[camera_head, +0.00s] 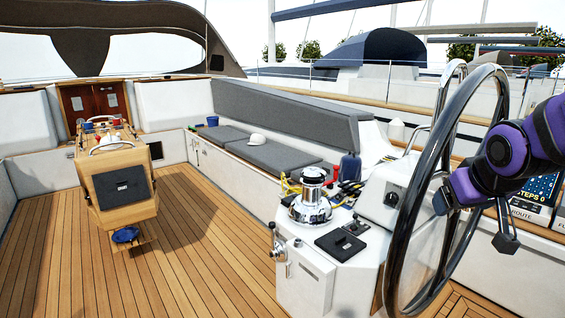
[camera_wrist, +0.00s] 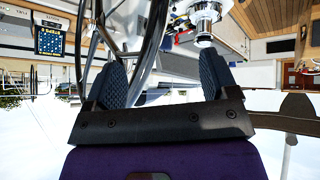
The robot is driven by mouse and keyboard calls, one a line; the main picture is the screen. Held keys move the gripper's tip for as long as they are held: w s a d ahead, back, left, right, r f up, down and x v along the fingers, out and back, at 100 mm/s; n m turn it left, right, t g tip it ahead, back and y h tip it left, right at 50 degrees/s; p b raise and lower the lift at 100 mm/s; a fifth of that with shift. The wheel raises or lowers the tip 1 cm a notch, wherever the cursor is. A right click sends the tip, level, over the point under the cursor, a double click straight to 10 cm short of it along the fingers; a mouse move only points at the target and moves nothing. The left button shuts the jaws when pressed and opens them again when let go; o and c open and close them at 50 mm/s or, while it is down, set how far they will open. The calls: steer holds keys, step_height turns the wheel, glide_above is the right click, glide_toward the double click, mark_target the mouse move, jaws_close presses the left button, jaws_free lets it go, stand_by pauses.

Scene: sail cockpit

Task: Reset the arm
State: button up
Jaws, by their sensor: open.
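My gripper (camera_head: 475,223), at the end of my purple arm, is at the right of the head view. It is beside the large steering wheel (camera_head: 419,190) and overlaps its right part in the picture. I cannot tell whether they touch. In the wrist view my gripper (camera_wrist: 160,72) shows two blue-grey ridged fingers, spread apart, with nothing held between them. That view is upside down. The wheel's dark rim (camera_wrist: 154,38) passes behind the gap between the fingers.
A chrome winch (camera_head: 311,200) stands on the white console left of the wheel. A wooden cockpit table (camera_head: 125,185) stands at the left. A grey cushioned bench (camera_head: 280,155) runs along the back. The teak deck (camera_head: 200,255) between table and console is clear.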

steer(key=s+a+r+g, duration=0.1)
steer(key=s+r, duration=0.1)
steer(key=s, duration=0.6)
steer(key=s+a+r+g+y, duration=0.1)
steer(key=s+a+r, duration=0.1)
steer(key=s, duration=0.6)
steer(key=shift+s+r+m, duration=0.2)
steer(key=shift+r+m, duration=0.1)
steer(key=shift+r, duration=0.3)
